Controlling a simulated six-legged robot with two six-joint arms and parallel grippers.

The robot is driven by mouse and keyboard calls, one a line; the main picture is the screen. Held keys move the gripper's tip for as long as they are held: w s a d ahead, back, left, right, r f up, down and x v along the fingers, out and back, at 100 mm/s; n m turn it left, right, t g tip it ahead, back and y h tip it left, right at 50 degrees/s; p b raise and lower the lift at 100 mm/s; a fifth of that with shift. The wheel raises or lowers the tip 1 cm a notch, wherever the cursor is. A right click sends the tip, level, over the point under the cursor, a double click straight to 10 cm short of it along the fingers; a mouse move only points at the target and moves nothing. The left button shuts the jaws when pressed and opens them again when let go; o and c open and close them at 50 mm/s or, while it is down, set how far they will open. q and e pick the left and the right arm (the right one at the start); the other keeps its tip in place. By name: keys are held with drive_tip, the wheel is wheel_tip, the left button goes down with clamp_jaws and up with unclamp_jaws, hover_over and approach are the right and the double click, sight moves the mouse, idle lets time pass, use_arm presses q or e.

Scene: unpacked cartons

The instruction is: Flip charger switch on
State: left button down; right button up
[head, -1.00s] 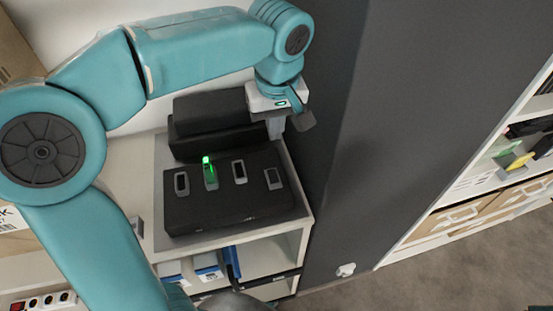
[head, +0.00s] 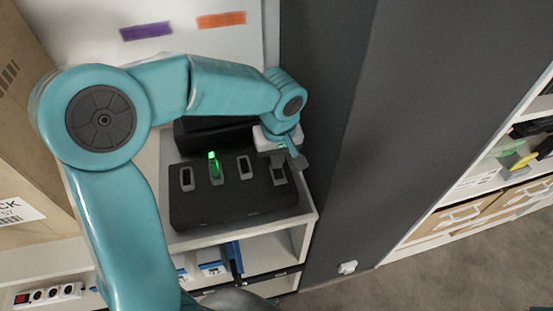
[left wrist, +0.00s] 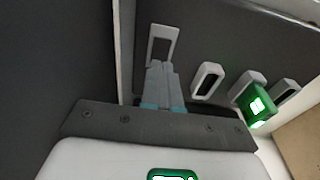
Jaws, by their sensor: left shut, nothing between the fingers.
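The black charger (head: 225,212) lies on the white shelf unit. Its top has several grey-rimmed slots in a row, and a block glowing green (head: 214,166) stands in one of them. My left gripper (head: 292,158) is over the charger's right end, beside the rightmost slot (head: 279,176) and partly covering it. In the left wrist view my shut, empty fingers (left wrist: 162,84) point at a grey-rimmed slot (left wrist: 162,45); I cannot tell whether they touch it. The glowing block (left wrist: 256,106) is to their right. I cannot make out a switch on the charger. My right gripper is not in view.
A tall dark grey panel (head: 345,150) stands close on the right of the charger. A power strip (head: 48,293) with a red switch (head: 22,298) is at the lower left. A cardboard carton (head: 25,180) stands at the left. Shelves (head: 470,205) are at the far right.

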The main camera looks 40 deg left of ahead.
use_arm(q)
drive_tip(key=shift+f, duration=0.45)
drive_tip(key=shift+w+f, duration=0.25)
drive_tip(key=shift+f, duration=0.1)
drive_tip(key=shift+s, duration=0.15)
